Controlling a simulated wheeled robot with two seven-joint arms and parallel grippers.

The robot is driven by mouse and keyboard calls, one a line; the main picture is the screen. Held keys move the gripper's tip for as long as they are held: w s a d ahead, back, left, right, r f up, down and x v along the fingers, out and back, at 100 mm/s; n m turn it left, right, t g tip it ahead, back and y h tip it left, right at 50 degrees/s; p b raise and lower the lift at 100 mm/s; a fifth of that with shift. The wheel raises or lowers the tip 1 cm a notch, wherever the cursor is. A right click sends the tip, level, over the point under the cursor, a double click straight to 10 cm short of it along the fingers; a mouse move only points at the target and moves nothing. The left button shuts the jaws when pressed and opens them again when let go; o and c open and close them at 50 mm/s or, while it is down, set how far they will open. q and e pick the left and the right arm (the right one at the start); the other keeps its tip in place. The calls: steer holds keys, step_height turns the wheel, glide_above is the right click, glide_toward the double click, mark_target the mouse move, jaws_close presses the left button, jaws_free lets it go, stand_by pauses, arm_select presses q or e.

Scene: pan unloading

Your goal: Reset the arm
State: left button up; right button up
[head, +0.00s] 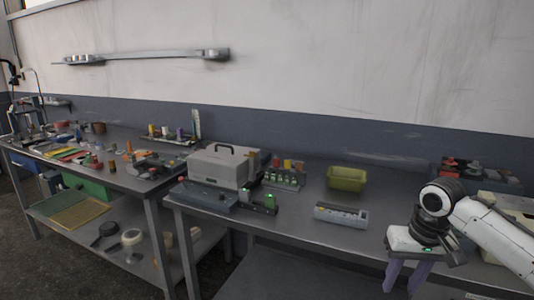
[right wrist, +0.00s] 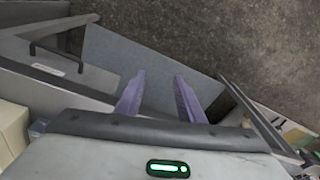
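My right gripper (head: 404,279) is at the lower right of the head view, in front of the right table's front edge. Its two purple fingers point down and stand apart. In the right wrist view the gripper (right wrist: 160,88) is open with nothing between its fingers. Below the fingers are a grey panel and the dark floor. My white right arm (head: 500,240) comes in from the right. My left gripper is not in view.
The right table (head: 300,215) holds a grey case (head: 225,168), a yellow-green bin (head: 346,178) and a small grey device (head: 341,215). A cream box (head: 505,205) stands behind my right arm. The left table (head: 75,160) is crowded; pans (head: 131,237) lie on its lower shelf.

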steer(key=s+a+f+n+t+y, duration=0.2)
steer(key=s+a+f, duration=0.2)
steer(key=a+f, duration=0.6)
steer(key=s+a+f+n+t+y, duration=0.15)
steer(key=s+a+f, duration=0.25)
steer(key=a+f, duration=0.6)
steer(key=s+d+f+t, duration=0.1)
steer(key=s+f, duration=0.2)
steer(key=s, duration=0.6)
steer(key=s+d+f+t+h, duration=0.1)
steer(key=s+f, duration=0.3)
steer(key=s, duration=0.4)
steer(key=shift+s+d+n+t, duration=0.35)
steer(key=shift+d+t, duration=0.35)
steer(key=shift+t, duration=0.05)
